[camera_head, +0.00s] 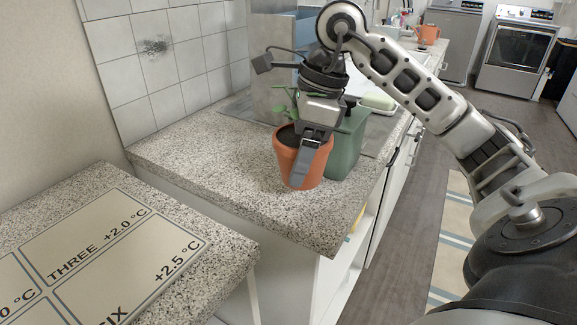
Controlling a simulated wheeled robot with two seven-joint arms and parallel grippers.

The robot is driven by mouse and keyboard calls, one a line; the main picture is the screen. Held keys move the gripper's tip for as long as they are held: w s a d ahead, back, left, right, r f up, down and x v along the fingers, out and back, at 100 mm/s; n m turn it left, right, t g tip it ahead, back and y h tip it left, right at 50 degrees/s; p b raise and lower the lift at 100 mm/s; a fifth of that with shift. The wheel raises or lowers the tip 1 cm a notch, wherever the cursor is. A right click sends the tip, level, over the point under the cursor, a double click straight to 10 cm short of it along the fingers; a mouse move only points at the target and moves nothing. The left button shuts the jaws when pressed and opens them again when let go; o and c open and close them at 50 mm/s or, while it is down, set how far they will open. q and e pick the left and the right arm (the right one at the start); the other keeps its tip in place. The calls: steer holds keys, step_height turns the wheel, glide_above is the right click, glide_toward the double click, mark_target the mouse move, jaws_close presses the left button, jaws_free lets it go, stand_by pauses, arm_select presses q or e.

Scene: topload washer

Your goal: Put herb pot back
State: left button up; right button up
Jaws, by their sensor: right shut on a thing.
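The herb pot (286,162) is a terracotta pot with dark soil and a few green leaves, at the near end of the speckled counter (205,165). My right gripper (308,165) comes down over it from above and is shut on its near rim, with one finger outside the wall. The pot looks upright; I cannot tell whether its base touches the counter. My left gripper is not in view.
A green container (347,145) stands right beside the pot. A lower speckled surface at the left bears a board (130,250) with temperature labels. Another terracotta pot (428,35) stands on the far counter. The counter left of the herb pot is clear.

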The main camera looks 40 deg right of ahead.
mark_target(288, 174)
steer(key=shift+w+a+f, duration=0.3)
steer(key=shift+w+f, duration=0.05)
steer(key=shift+f, duration=0.1)
steer(key=x, duration=0.3)
steer(key=shift+d+f, duration=0.15)
steer(key=shift+f, duration=0.2)
steer(key=shift+f+b, duration=0.2)
steer(key=shift+b, duration=0.1)
steer(key=o, duration=1.3)
steer(key=shift+c, duration=0.2)
steer(key=shift+r, duration=0.1)
